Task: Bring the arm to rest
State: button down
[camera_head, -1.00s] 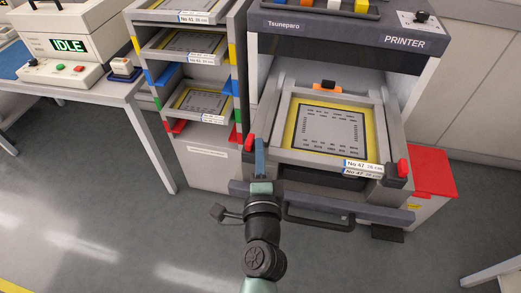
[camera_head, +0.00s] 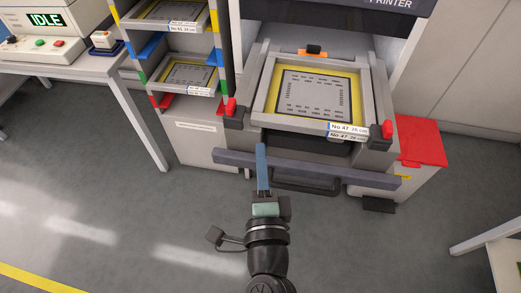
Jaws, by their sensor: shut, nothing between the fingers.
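My gripper (camera_head: 262,170) is in the lower middle of the head view, at the end of my dark arm. Its blue fingers are together with nothing between them.
A rack (camera_head: 190,130) with several framed stencils stands left of the printer. A table (camera_head: 85,65) with an IDLE display is farther left. A red-lidded bin (camera_head: 422,140) is at the right. A pale table corner (camera_head: 505,265) shows lower right. The floor in front is clear.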

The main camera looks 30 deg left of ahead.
dwell(0.4)
jog(key=w+d+r+n+t, duration=0.2)
jog(key=w+r+n+t, duration=0.15)
jog(key=r, duration=0.95)
jog(key=w+d+r+n+t, duration=0.25)
jog(key=r+n, duration=0.25)
jog(key=r, duration=0.7)
jog(key=s+d+r+n+t+h, duration=0.1)
jog(key=s+d+r+t+h, duration=0.15)
jog(key=r, duration=0.45)
jog(key=s+d+r+n+t+h, duration=0.1)
jog(key=s+d+r+h, duration=0.25)
jog(key=r, duration=0.45)
jog(key=s+d+r+n+t+h, duration=0.2)
jog(key=d+r, duration=0.2)
jog(key=r, duration=0.3)
notch_tip(320, 180, up, 16)
jog(key=h+p, duration=0.1)
jog(key=p, duration=1.4)
jog(key=shift+f, duration=0.25)
jog(key=shift+w+m, duration=0.1)
jog(key=shift+m, duration=0.15)
